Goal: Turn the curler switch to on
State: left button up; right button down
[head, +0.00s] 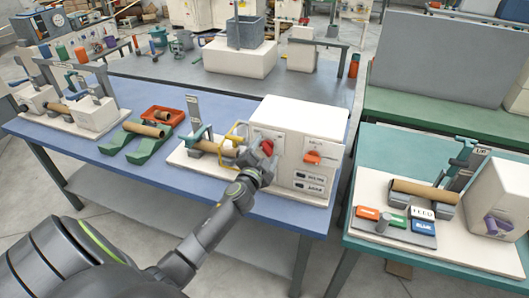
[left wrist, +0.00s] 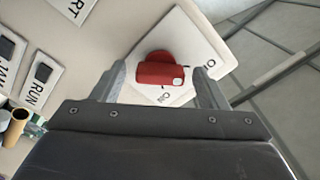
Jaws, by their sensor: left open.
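In the left wrist view the red knob (left wrist: 160,74) sits on a white label plate (left wrist: 184,45) with lettering that seems to include "ON", partly hidden by the fingers. My left gripper (head: 264,159) is at the switch. Its fingers are open, one on each side of the knob, with visible gaps. The knob's handle shows roughly level in that view. My right gripper is in neither view.
An orange switch (head: 312,158) and black label blocks (head: 309,182) are on the same box, right of my gripper. A teal table (head: 355,258) is at right.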

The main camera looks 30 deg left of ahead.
pick_arm(q)
jog(key=c, duration=1)
jog(key=shift+m, duration=0.5)
jog(key=m, duration=0.2)
jog(key=shift+m, duration=0.4)
jog(key=m+p, duration=0.1)
jog(key=m, duration=0.3)
jog(key=shift+m, duration=0.3)
jog(key=m+p, duration=0.1)
jog(key=m, duration=0.3)
jog(key=shift+f+m, duration=0.1)
jog(key=shift+m, duration=1.9)
